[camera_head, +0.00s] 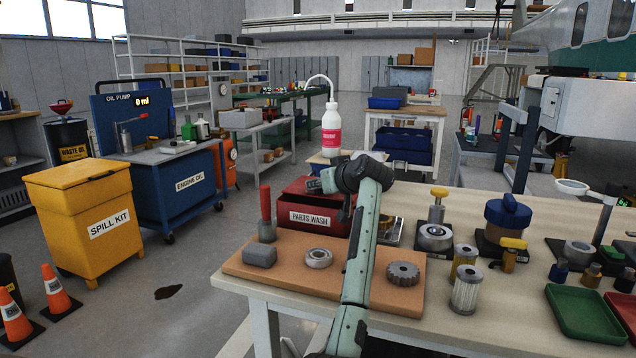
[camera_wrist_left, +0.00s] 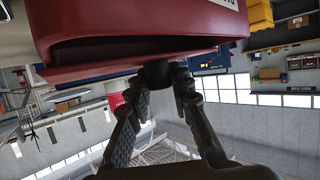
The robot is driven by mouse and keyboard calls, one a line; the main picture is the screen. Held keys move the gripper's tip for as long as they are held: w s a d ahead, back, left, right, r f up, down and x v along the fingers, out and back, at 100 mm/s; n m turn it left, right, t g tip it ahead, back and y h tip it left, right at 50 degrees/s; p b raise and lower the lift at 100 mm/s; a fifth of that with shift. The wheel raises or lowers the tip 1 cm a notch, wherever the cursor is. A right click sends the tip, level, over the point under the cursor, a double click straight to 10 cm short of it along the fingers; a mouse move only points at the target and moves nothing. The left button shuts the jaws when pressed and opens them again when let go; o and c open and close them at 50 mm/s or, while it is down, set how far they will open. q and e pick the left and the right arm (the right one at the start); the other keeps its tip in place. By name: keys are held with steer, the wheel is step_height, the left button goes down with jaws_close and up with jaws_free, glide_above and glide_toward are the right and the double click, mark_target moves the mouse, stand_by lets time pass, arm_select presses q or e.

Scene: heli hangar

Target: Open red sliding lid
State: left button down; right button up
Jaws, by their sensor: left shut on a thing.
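The red parts wash box (camera_head: 318,219) stands at the back of the brown mat on the workbench, with its white label facing me. Its red lid (camera_head: 298,188) lies on top, partly hidden by my left gripper (camera_head: 319,185). In the left wrist view, which is upside down, the lid's edge (camera_wrist_left: 85,73) and the box's red front (camera_wrist_left: 130,18) show with a dark recess between them. My left gripper (camera_wrist_left: 163,80) is shut on a dark knob (camera_wrist_left: 157,73) at the lid's edge. My right gripper is not in view.
The brown mat (camera_head: 250,283) holds a grey block (camera_head: 259,256), a bearing ring (camera_head: 318,258), a gear (camera_head: 403,273) and a red-handled tool (camera_head: 266,208). A white bottle (camera_head: 331,135) stands behind the box. Filters and trays crowd the bench to the right.

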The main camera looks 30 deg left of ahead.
arm_select(q)
steer(key=c, duration=1.3)
jaws_free()
steer(key=shift+d, duration=0.15)
steer(key=v, duration=1.2)
